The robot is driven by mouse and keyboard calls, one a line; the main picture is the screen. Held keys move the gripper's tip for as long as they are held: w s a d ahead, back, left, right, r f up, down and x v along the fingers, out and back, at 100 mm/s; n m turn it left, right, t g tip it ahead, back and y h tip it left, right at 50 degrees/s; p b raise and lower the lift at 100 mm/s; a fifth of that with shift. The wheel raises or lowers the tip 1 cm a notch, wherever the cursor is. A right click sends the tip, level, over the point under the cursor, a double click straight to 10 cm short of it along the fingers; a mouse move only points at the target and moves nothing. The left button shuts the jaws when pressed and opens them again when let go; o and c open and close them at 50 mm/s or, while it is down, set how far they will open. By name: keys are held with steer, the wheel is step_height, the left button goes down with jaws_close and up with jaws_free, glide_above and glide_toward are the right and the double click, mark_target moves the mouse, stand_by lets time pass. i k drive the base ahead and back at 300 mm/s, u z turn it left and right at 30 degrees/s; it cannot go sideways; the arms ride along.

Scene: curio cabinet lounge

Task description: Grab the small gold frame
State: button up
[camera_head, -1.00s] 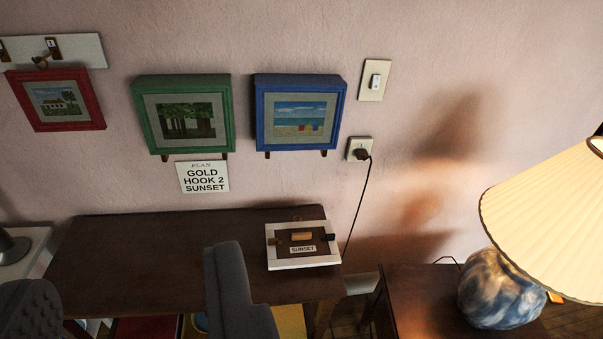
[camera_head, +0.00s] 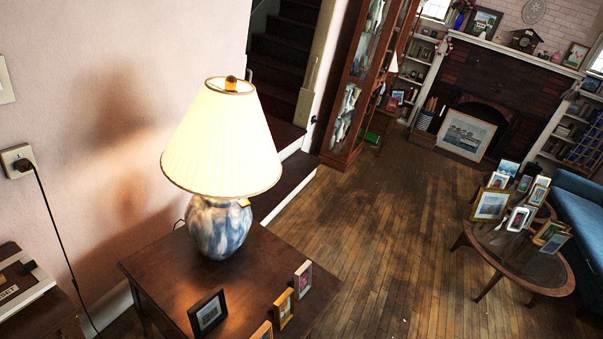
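Several small frames stand on the brown side table (camera_head: 190,275) with the lamp. A small gold frame (camera_head: 284,309) stands near its right edge, between a silvery-pink frame (camera_head: 303,280) and another gold or orange-brown frame (camera_head: 263,331) cut by the bottom edge. A black frame (camera_head: 207,314) stands to their left. On the round coffee table (camera_head: 515,262) at the right, a larger gold frame (camera_head: 491,205) stands among several other frames. I cannot tell which gold frame is the named one. My gripper is not in view.
A lamp with a cream shade (camera_head: 222,145) and blue-white base stands on the side table. Open wooden floor (camera_head: 390,230) lies between the tables. A blue sofa (camera_head: 582,205), a glass cabinet (camera_head: 360,80), stairs (camera_head: 285,60) and a fireplace (camera_head: 490,100) surround it. A cord (camera_head: 55,225) hangs at left.

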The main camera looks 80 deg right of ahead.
mark_target(283, 308)
steer(key=z, duration=1.2)
steer(key=k, duration=0.15)
steer(key=z, duration=0.6)
